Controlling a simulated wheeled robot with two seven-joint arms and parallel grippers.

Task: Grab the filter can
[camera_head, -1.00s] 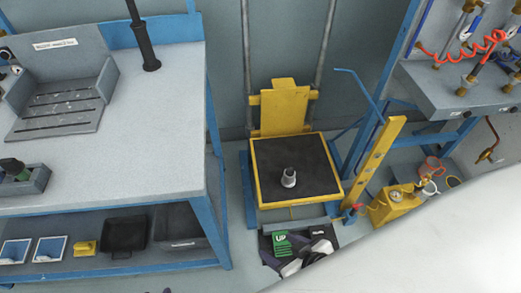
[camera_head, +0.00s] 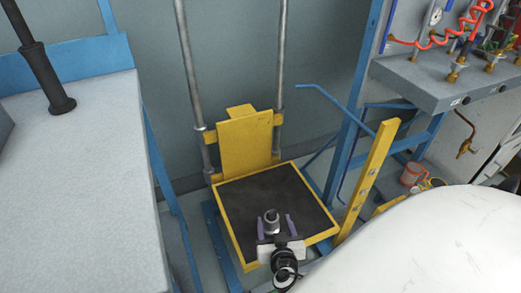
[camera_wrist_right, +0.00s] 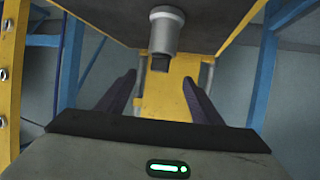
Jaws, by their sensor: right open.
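The filter can (camera_head: 271,219) is a small grey metal cylinder with a narrower collar. It stands on the black top of the yellow lift platform (camera_head: 221,226). My right gripper (camera_head: 274,217) is open, its two dark purple fingers pointing at the can, one to each side of it in the head view. In the right wrist view the can (camera_wrist_right: 166,32) shows just past the fingertips, roughly centred between them. I cannot tell whether the fingers reach around it or touch it. My left gripper is not in view.
A workbench (camera_head: 85,165) with a black post (camera_head: 40,65) stands at the left. The lift's yellow back plate (camera_head: 245,145) and grey rails rise behind the can. A yellow upright (camera_head: 370,175) and a blue frame stand at the right. The rest of the platform is clear.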

